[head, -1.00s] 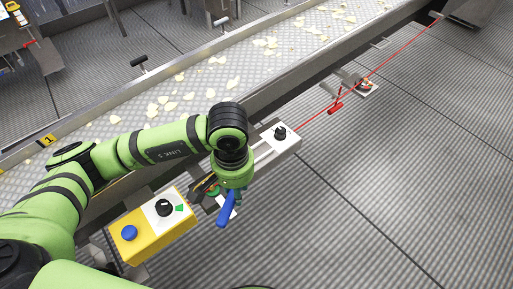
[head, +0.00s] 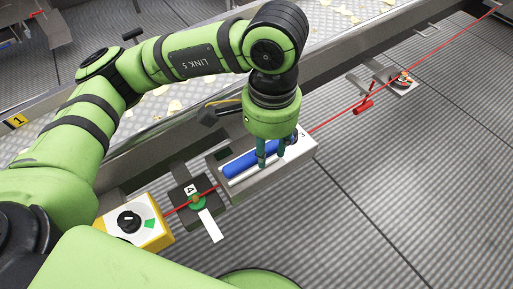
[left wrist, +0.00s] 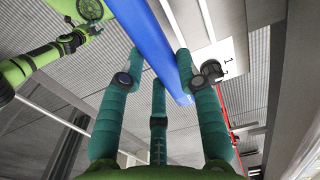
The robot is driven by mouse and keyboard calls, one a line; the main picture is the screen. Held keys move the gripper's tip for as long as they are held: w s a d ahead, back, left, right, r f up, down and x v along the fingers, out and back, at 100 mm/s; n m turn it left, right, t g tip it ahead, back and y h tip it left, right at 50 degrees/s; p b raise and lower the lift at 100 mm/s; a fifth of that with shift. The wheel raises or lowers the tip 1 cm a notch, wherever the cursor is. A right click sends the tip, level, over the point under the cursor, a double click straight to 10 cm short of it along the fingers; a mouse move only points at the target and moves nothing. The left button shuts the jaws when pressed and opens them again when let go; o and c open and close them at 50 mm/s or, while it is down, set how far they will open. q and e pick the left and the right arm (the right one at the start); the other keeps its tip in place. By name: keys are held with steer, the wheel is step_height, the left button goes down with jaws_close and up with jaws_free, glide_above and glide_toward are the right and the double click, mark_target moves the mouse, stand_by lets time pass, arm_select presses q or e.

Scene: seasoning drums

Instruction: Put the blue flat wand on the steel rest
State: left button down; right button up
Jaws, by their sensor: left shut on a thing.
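The blue flat wand (head: 240,164) lies lengthwise over the steel rest (head: 272,176), a grey box-like holder with pale edges beside the conveyor. My left gripper (head: 273,150) points down above the rest, with its teal fingers shut on the wand near its right part. The wand also shows in the left wrist view (left wrist: 150,38) between the teal fingers of the left gripper (left wrist: 160,75). I cannot tell whether the wand touches the rest.
A yellow box with a black knob (head: 129,221) and a dark plate with a green round part and white tag (head: 197,201) stand left of the rest. A red cord (head: 345,113) runs past to a red handle (head: 363,107).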

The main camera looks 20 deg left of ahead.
arm_select(q)
steer(key=w+a+f, duration=0.2)
steer(key=shift+w+a, duration=0.2)
steer(key=shift+a, duration=0.15)
steer(key=shift+f, duration=0.3)
step_height(320, 180, down, 3)
steer(key=shift+f+p, duration=0.2)
steer(key=shift+p, duration=0.25)
steer(key=shift+f, duration=0.25)
arm_select(e)
steer(key=shift+s+a+g, duration=0.1)
steer(key=shift+s+g, duration=0.2)
steer(key=shift+s, duration=0.85)
arm_select(q)
steer(key=shift+b, duration=0.3)
arm_select(e)
steer(key=shift+w, duration=0.25)
